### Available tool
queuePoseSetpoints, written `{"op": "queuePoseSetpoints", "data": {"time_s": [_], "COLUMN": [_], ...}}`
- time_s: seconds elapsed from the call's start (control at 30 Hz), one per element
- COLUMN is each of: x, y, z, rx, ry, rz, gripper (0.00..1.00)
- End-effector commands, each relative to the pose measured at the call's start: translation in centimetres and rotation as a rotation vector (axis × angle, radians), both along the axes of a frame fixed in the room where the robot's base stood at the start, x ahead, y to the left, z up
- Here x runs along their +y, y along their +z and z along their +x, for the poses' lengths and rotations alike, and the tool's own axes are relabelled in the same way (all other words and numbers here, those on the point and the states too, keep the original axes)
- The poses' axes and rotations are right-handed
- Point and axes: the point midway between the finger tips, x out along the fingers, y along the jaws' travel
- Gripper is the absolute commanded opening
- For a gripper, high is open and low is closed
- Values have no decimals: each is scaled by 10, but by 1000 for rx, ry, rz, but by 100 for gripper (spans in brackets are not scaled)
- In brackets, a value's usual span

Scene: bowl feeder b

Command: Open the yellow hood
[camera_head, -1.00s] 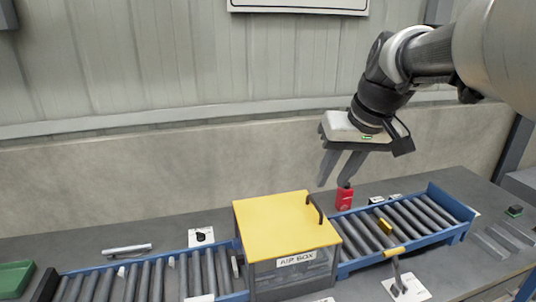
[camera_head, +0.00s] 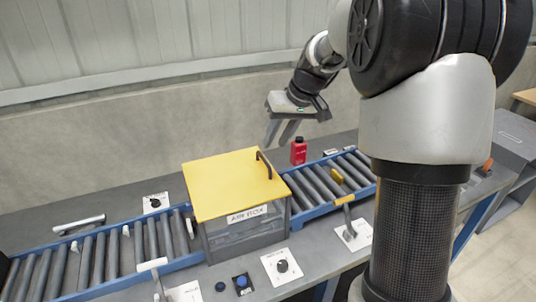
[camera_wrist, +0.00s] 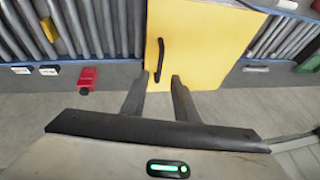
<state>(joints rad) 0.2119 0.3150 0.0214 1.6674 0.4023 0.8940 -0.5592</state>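The yellow hood (camera_head: 228,182) lies flat and closed on top of a clear-walled box with a white label (camera_head: 247,214). A black handle (camera_head: 264,164) stands on its right side. In the wrist view the yellow hood (camera_wrist: 195,45) fills the upper middle, with the black handle (camera_wrist: 160,60) just beyond my fingertips. My gripper (camera_head: 281,140) hangs above the bench behind the hood, beyond the handle, apart from it. In the wrist view my gripper (camera_wrist: 160,80) has its two fingers spread with nothing between them.
Roller conveyors with blue rails run left (camera_head: 100,252) and right (camera_head: 322,182) of the box. A red bottle (camera_head: 299,151) stands behind the right conveyor, near my gripper. Knobs (camera_head: 282,266) and a blue button (camera_head: 241,282) sit along the front. A grey wall is behind.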

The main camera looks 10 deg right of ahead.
Motion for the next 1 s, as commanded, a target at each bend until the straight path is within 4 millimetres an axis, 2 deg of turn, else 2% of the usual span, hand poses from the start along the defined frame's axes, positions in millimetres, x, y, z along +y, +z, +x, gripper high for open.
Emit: {"op": "queuePoseSetpoints", "data": {"time_s": [0.1, 0.3, 0.5, 0.77, 0.8, 0.97, 1.0], "x": [7, 15, 19, 19, 19, 19, 19], "y": [-25, -54, -67, -68, -68, -68, -68], "z": [8, 19, 25, 25, 25, 25, 25], "rx": [5, 3, 1, 1, 0, 0, 0], "ry": [2, 1, 0, 0, 0, 0, 0], "rz": [1, 0, 0, 0, 0, 0, 0], "gripper": [28, 28, 28, 28, 26, 0, 0]}}
